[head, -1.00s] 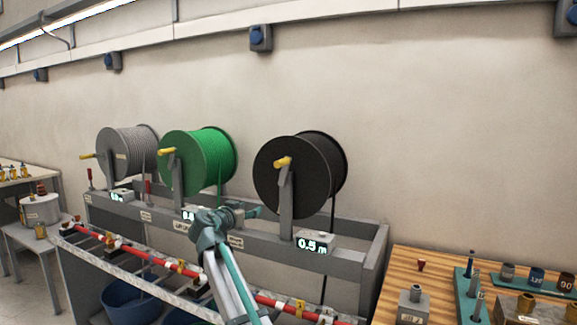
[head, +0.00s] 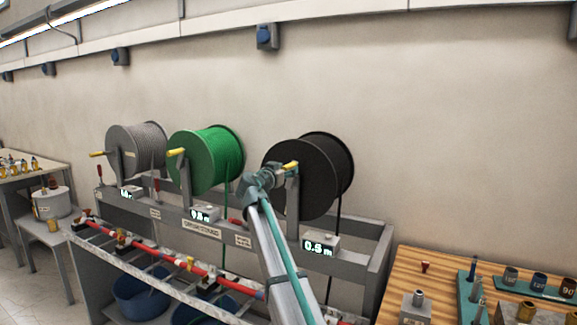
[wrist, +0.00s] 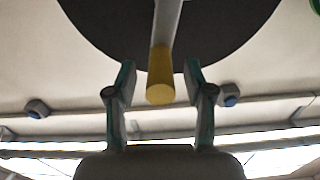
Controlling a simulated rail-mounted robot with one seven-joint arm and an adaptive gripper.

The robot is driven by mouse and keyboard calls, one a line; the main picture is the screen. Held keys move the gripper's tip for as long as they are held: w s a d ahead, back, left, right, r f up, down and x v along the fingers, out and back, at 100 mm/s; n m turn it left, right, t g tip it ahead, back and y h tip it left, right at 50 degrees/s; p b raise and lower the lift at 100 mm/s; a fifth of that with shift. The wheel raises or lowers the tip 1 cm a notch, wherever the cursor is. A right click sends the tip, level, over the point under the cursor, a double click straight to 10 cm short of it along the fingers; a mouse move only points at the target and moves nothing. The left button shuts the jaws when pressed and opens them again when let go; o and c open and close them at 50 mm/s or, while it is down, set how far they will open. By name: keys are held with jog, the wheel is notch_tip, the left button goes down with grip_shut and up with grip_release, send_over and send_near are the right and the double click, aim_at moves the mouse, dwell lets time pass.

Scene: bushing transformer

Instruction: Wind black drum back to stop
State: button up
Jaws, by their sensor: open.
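The black drum (head: 326,172) sits on the grey rack at the right of the drum row. Its yellow crank handle (head: 291,166) points out from its front face. My gripper (head: 278,172) is at the drum's front, close to the handle. In the wrist view the drum's dark face (wrist: 105,25) fills the top, and the yellow handle (wrist: 160,78) lies between the two open fingers (wrist: 160,82), with a gap on each side. The display (head: 319,245) below the drum reads 0.5 m. A dark cable hangs from the drum's right side.
The green drum (head: 205,160) and grey drum (head: 135,148) stand to the left on the same rack. Red bars (head: 180,262) run along the shelf in front. A wooden table (head: 440,270) with teal holders and fittings is at the right.

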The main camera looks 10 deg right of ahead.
jog(key=shift+x, duration=0.95)
grip_shut()
